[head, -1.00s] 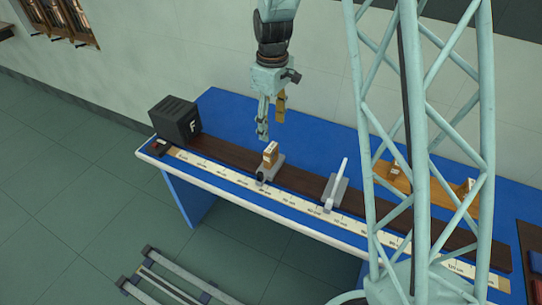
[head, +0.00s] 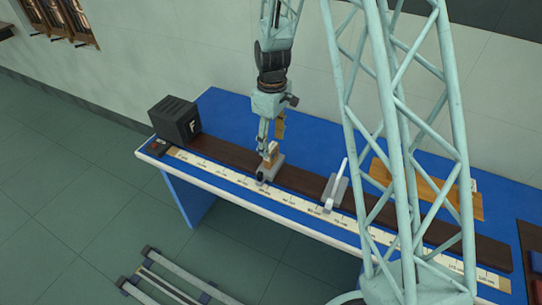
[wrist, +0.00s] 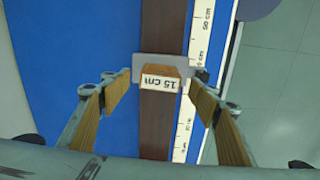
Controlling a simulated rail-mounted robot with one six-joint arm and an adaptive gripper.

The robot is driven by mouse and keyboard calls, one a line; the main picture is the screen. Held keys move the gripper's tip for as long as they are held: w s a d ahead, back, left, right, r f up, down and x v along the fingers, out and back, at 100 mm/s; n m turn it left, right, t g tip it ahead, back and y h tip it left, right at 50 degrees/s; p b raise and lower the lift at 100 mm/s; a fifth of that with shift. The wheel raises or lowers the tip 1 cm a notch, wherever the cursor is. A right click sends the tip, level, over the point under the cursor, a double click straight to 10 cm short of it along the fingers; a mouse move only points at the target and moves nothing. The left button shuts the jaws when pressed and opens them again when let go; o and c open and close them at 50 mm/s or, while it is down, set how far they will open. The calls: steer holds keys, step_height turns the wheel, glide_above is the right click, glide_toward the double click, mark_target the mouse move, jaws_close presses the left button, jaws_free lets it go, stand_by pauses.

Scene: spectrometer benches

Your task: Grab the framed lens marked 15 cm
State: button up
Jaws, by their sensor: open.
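The framed lens marked 15 cm (wrist: 159,83) has a wooden top with a white label. It stands on a grey base (wrist: 142,64) on the dark rail, and it also shows in the head view (head: 272,150). My gripper (wrist: 160,98) is open, with one wood-faced finger on each side of the lens. In the head view my gripper (head: 268,143) is down at the lens. In the wrist view gaps show between the fingers and the label block. The lower part of the lens is hidden from above.
A dark rail (head: 303,184) and a white centimetre scale (head: 240,184) run along the blue bench (head: 230,110). A black box marked F (head: 175,121) stands at the left end. A white upright screen (head: 336,187) stands to the right. A wooden board (head: 455,203) lies behind my column.

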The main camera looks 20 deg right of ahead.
mark_target(271, 147)
steer(key=shift+f, duration=0.15)
steer(key=shift+w+a+f, duration=0.1)
steer(key=shift+f, duration=2.35)
steer(key=shift+c, duration=0.9)
steer(key=c, duration=0.8)
